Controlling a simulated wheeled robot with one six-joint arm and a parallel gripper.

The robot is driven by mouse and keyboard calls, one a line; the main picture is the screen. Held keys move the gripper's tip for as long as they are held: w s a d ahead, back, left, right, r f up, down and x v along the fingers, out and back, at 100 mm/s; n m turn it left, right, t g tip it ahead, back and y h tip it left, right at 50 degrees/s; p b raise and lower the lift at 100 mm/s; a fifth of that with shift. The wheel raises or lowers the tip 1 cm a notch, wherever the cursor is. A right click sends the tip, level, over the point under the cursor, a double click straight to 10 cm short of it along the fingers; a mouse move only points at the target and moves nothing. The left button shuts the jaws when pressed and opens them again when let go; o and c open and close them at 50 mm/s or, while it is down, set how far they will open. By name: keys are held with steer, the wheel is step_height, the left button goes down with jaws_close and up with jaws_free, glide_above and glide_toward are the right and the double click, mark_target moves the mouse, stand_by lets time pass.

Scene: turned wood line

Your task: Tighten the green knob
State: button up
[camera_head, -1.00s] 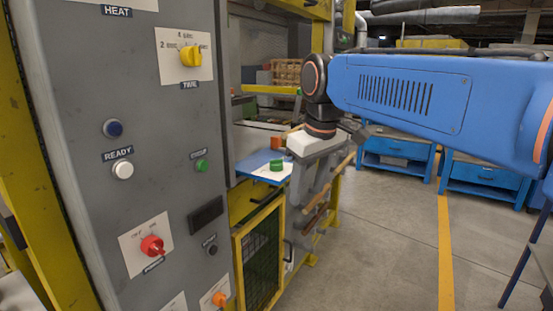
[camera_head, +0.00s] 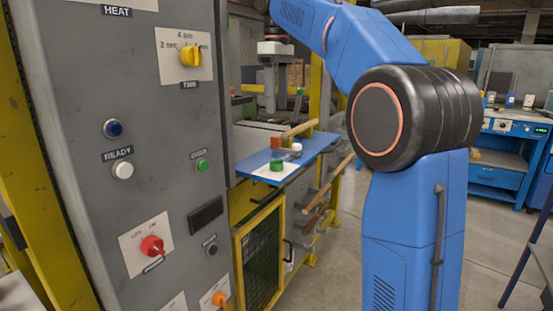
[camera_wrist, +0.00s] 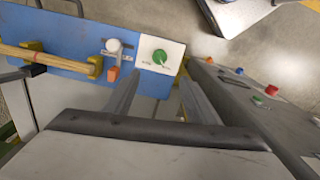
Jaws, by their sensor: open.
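The green knob (camera_head: 277,165) sits on a white label plate (camera_head: 267,173) at the near end of a blue shelf (camera_head: 318,146). In the wrist view the green knob (camera_wrist: 159,57) lies just beyond my fingertips, on its white plate (camera_wrist: 172,49). My gripper (camera_wrist: 160,78) is open, its two fingers apart with nothing between them. The knob shows unobstructed in both views, and I see no finger touching it. In the head view my gripper (camera_head: 270,82) is above and behind the shelf, partly blended with the machine, its fingertips hard to make out.
A grey control panel (camera_head: 120,220) with buttons and knobs stands close left of the shelf. A white knob (camera_wrist: 113,45), an orange block (camera_wrist: 112,74) and a wooden rod (camera_wrist: 45,58) in yellow holders are on the shelf. Open floor (camera_head: 340,270) lies at right.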

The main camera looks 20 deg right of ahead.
mark_target(276, 164)
step_height(276, 164, down, 17)
steer(key=shift+w+f, duration=0.1)
steer(key=shift+f, duration=0.05)
stand_by(0.6)
steer(key=c, duration=1)
